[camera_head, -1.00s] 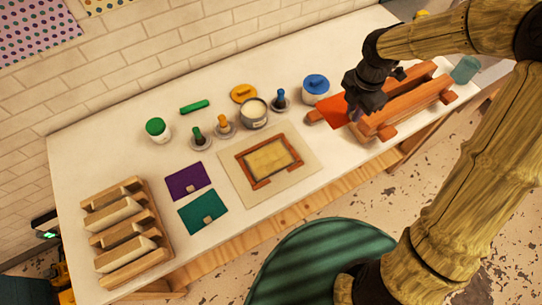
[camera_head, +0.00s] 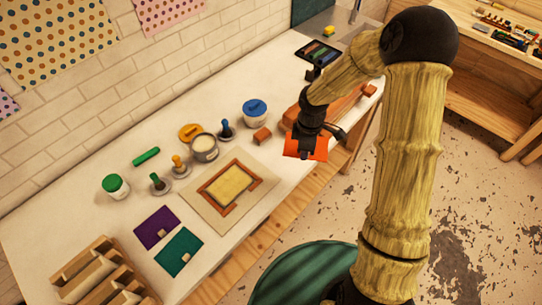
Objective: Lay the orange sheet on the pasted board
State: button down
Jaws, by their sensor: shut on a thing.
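An orange sheet (camera_head: 311,147) hangs at my gripper (camera_head: 306,150), which is shut on it near the table's front edge. The gripper hides part of the sheet. The pasted board (camera_head: 228,184), a pale yellow panel inside an orange-brown corner frame (camera_head: 208,189) on a beige mat (camera_head: 249,205), lies to the left of the gripper. The sheet is apart from the board. Part of a wooden holder (camera_head: 352,103) shows behind my arm.
Purple (camera_head: 156,227) and teal (camera_head: 179,252) sheets lie left of the mat. A paste pot (camera_head: 204,147), yellow-handled tool (camera_head: 180,166), blue-handled tool (camera_head: 226,131) and blue-lidded jar (camera_head: 255,113) stand behind the frame. A wooden rack (camera_head: 95,272) is at lower left.

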jog(key=d+f+m+b, duration=0.4)
jog(key=f+m, duration=0.4)
jog(key=f, duration=0.3)
jog(key=d+f+m+b, duration=0.5)
jog(key=f+m, duration=0.3)
jog(key=f, duration=0.3)
jog(key=shift+f+m+b, duration=0.25)
jog(key=shift+m+b, duration=0.15)
jog(key=shift+b, duration=0.15)
jog(key=shift+d, duration=0.15)
jog(key=shift+s+r, duration=0.1)
jog(key=shift+s, duration=0.1)
